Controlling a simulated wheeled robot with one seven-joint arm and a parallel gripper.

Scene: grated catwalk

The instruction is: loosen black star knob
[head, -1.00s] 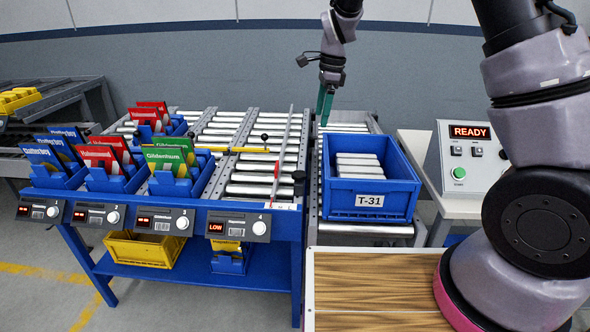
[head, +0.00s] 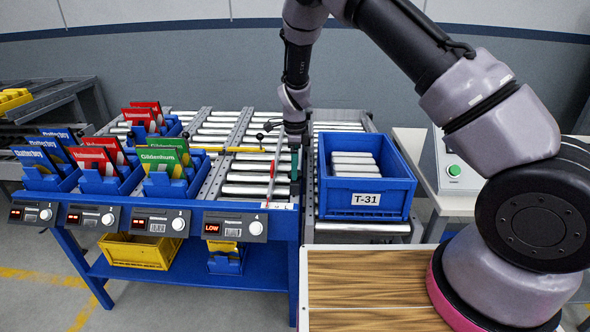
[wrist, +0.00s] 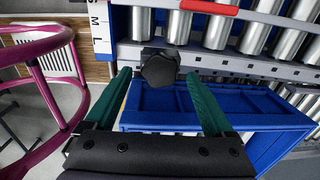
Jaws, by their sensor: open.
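The black star knob (wrist: 159,70) shows in the wrist view, at the grey rail beside the rollers, with its lobed face toward the camera. My gripper (wrist: 158,75) is open, with one green finger on each side of the knob. Gaps show between the fingers and the knob, so neither seems to touch it; the depth between them is hard to judge. In the head view my gripper (head: 295,164) hangs pointing down at the right end of the roller lanes. The knob cannot be made out there behind the gripper.
A blue tote (head: 366,213) marked T-31 stands just right of my gripper. A red handle (wrist: 209,6) lies near the knob. Card bins (head: 90,185) fill the rack's left. A wooden top (head: 370,285) lies in front. A magenta tube frame (wrist: 72,80) curves at the wrist view's left.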

